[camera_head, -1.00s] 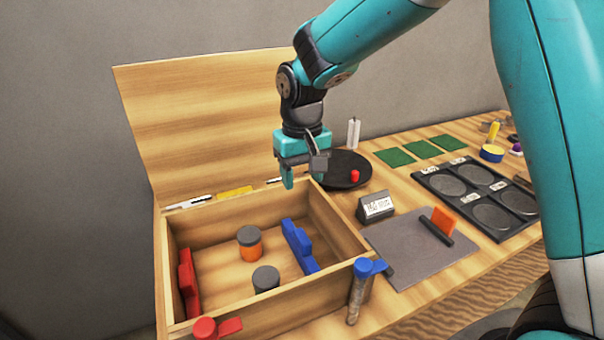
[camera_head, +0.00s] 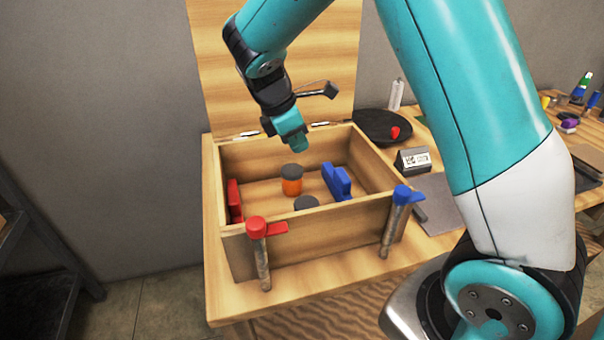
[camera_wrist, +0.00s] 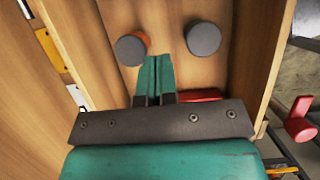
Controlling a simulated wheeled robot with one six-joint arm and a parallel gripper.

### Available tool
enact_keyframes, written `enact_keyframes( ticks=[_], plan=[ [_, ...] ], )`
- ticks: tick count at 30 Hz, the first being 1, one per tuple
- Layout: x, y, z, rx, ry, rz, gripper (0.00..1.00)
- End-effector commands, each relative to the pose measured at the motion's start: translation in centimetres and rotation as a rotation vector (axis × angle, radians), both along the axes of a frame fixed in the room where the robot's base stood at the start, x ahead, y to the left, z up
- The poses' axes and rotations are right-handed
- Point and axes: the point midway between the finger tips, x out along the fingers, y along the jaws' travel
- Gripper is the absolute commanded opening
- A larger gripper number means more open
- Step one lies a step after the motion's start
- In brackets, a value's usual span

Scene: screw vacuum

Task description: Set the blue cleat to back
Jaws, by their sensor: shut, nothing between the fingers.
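Two blue pieces show in the head view. One is a blue stepped block (camera_head: 336,182) on the inner right side of the open wooden box (camera_head: 330,228). The other is a blue-capped handle (camera_head: 403,195) on a metal post at the box's front right corner, its arm pointing right. I cannot tell which is the cleat. My gripper (camera_head: 298,145) is shut and empty, tilted down over the back part of the box, apart from both blue pieces. In the wrist view its closed fingers (camera_wrist: 158,65) point between two grey-topped cylinders. No blue piece shows there.
An orange cylinder with a grey top (camera_head: 292,180) and a grey-topped cylinder (camera_head: 306,203) stand in the box. A red block (camera_head: 235,200) is at its left wall, a red-capped handle (camera_head: 257,228) at its front left. The raised lid (camera_head: 330,70) stands behind.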

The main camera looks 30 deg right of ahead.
Motion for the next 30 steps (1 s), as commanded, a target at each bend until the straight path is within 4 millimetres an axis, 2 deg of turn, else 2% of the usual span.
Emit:
enact_keyframes(
  ticks=[5, 17, 24, 30],
  plan=[
    [-0.3, -0.7, -1.7, -0.002, 0.009, 0.006, 0.0],
    [-1.2, -3.6, -9.4, -0.001, 0.008, 0.006, 0.0],
    [-2.0, -6.6, -9.1, 0.001, 0.003, 0.005, 0.0],
    [-2.2, -7.2, -9.2, 0.001, 0.003, 0.008, 0.0]
  ],
)
